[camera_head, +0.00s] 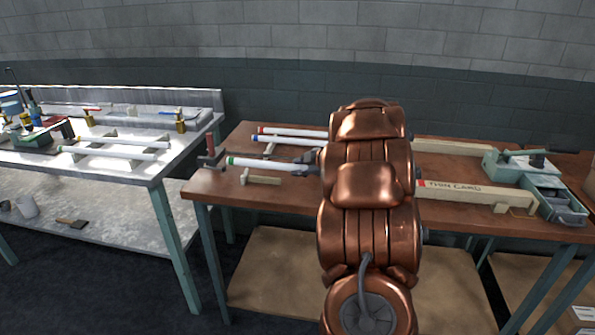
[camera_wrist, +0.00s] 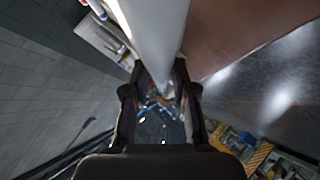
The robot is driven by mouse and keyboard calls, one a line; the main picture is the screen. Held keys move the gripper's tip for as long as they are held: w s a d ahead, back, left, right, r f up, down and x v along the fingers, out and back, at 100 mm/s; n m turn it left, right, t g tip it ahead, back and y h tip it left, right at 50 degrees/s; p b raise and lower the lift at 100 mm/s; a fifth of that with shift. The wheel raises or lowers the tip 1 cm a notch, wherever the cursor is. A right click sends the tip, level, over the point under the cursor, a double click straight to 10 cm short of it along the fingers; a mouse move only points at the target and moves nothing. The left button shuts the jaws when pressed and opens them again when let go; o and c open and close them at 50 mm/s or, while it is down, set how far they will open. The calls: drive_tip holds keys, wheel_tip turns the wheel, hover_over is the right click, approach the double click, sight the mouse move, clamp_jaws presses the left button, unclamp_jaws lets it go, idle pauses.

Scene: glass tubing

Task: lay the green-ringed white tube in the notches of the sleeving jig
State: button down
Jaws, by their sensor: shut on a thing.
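The green-ringed white tube (camera_head: 272,164) is held roughly level over the left part of the brown table, its green ring at the left end. My arm hides its right part. My gripper, mostly hidden behind my arm in the head view, shows in the wrist view (camera_wrist: 160,92) with its fingers closed on the white tube (camera_wrist: 155,35). A pale wooden block (camera_head: 262,179) lies just below and in front of the tube. I cannot tell whether the tube touches it, or which fixture is the sleeving jig.
Red-ringed (camera_head: 292,130) and blue-ringed (camera_head: 285,139) white tubes lie behind. A red upright fixture (camera_head: 210,152) stands at the table's left end. A cream bar marked THIN CARD (camera_head: 470,190) and a teal machine (camera_head: 520,163) are at right. More tubes lie on the left bench (camera_head: 130,172).

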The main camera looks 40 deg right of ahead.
drive_tip(key=shift+w+d, duration=0.5)
drive_tip(key=shift+w, duration=0.4)
drive_tip(key=shift+w+d+f, duration=0.15)
drive_tip(key=shift+w+d, duration=0.2)
drive_tip(key=shift+w, duration=0.25)
drive_tip(key=shift+f, duration=1.65)
drive_tip(key=shift+s+f, duration=0.1)
drive_tip(key=shift+f, duration=0.5)
drive_tip(key=c, duration=0.9)
unclamp_jaws()
drive_tip(key=shift+c, duration=0.2)
drive_tip(key=shift+r, duration=0.25)
drive_tip(key=v, duration=1.2)
drive_tip(key=shift+r, duration=0.35)
